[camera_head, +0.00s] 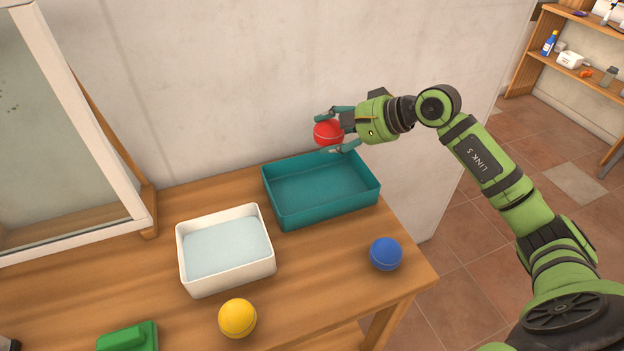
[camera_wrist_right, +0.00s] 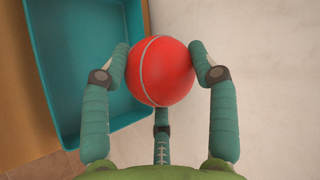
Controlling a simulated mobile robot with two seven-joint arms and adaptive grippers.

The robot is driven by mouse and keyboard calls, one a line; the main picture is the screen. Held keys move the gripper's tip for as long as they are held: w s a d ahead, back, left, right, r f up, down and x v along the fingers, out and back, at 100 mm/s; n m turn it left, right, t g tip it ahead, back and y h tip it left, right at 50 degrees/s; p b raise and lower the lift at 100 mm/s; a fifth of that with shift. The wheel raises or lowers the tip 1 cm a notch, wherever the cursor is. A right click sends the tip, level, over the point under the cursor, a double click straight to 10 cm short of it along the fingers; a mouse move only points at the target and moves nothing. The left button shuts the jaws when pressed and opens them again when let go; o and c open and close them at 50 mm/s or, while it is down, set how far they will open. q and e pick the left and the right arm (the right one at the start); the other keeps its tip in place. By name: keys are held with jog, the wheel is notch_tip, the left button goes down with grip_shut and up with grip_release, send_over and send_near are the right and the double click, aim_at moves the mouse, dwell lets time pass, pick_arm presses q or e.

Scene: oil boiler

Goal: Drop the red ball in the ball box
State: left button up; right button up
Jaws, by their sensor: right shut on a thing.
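The red ball (camera_head: 328,132) is held in my right gripper (camera_head: 335,133), whose fingers are shut around its sides. Ball and gripper are in the air above the back edge of the teal box (camera_head: 325,219), close to the wall. In the right wrist view the red ball (camera_wrist_right: 160,71) sits between the fingertips, with the teal box (camera_wrist_right: 70,125) below and to the left. The teal box is open and looks empty; it appears to be the ball box. My left gripper is not in view.
On the wooden table (camera_head: 150,290), a white tray (camera_head: 228,283) with pale contents stands left of the teal box. A blue ball (camera_head: 386,254), a yellow ball (camera_head: 238,318) and a green object (camera_head: 128,337) lie in front. A framed panel (camera_head: 135,150) stands at left. The wall (camera_head: 230,80) is behind.

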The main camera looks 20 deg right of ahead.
jog(key=shift+w, duration=0.15)
jog(key=shift+a+f, duration=0.1)
jog(key=shift+f, duration=0.15)
notch_tip(320, 180, down, 4)
jog(key=shift+r+b, duration=0.1)
jog(key=shift+b, duration=0.45)
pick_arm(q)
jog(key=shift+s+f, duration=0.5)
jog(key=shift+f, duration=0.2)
pick_arm(e)
jog(key=shift+f, duration=0.6)
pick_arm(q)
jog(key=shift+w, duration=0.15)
pick_arm(e)
jog(key=o, duration=1.4)
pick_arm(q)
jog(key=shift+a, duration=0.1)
pick_arm(e)
jog(key=shift+s, duration=0.2)
